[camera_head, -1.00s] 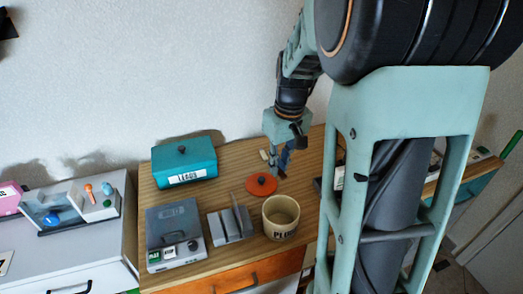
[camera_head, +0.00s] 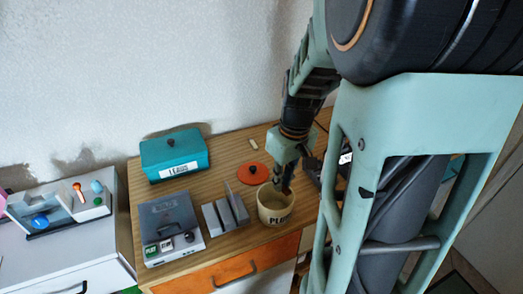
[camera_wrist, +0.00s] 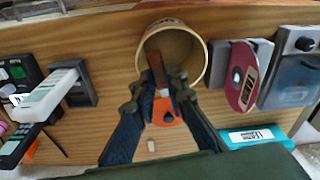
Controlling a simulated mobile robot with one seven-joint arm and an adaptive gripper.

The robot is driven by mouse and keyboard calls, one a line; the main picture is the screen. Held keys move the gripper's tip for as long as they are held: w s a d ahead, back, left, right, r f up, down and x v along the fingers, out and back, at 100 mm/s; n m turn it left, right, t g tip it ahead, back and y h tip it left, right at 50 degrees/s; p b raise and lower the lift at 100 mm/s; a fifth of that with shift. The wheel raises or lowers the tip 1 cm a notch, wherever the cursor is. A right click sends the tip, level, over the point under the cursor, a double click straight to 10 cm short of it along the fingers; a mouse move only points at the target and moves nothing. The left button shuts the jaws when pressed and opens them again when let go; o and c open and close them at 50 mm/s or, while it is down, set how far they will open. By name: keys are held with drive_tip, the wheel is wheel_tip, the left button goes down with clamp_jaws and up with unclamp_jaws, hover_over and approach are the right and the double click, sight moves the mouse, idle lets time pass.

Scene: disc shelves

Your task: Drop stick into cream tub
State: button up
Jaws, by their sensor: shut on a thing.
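The cream tub (camera_head: 275,215), with dark lettering on its front, stands open near the front edge of the wooden table; its rim (camera_wrist: 205,68) and inside also show in the wrist view. My gripper (camera_head: 285,181) points down just above and behind the tub's mouth. In the wrist view my gripper (camera_wrist: 166,92) is shut on a brown stick (camera_wrist: 157,68). The stick's far end shows against the tub's opening. In the head view the stick is small and partly hidden by the fingers, so its height over the rim is unclear.
An orange round lid (camera_head: 254,175) with a black knob lies behind the tub. A grey slotted rack (camera_head: 226,215) stands close to the tub's left. A grey clear-lidded box (camera_head: 168,230) and a teal box (camera_head: 175,155) stand further left. A small pale block (camera_head: 253,143) lies at the back.

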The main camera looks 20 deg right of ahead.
sight(285, 188)
drive_tip(key=shift+f+b, duration=0.3)
drive_tip(key=shift+f, duration=0.4)
drive_tip(key=o, duration=0.8)
drive_tip(key=shift+o, duration=0.2)
drive_tip(key=shift+r, duration=0.15)
drive_tip(key=r, duration=0.5)
drive_tip(key=s+r, duration=0.1)
drive_tip(key=r, duration=0.1)
drive_tip(key=shift+d+r, duration=0.1)
drive_tip(key=shift+r, duration=0.05)
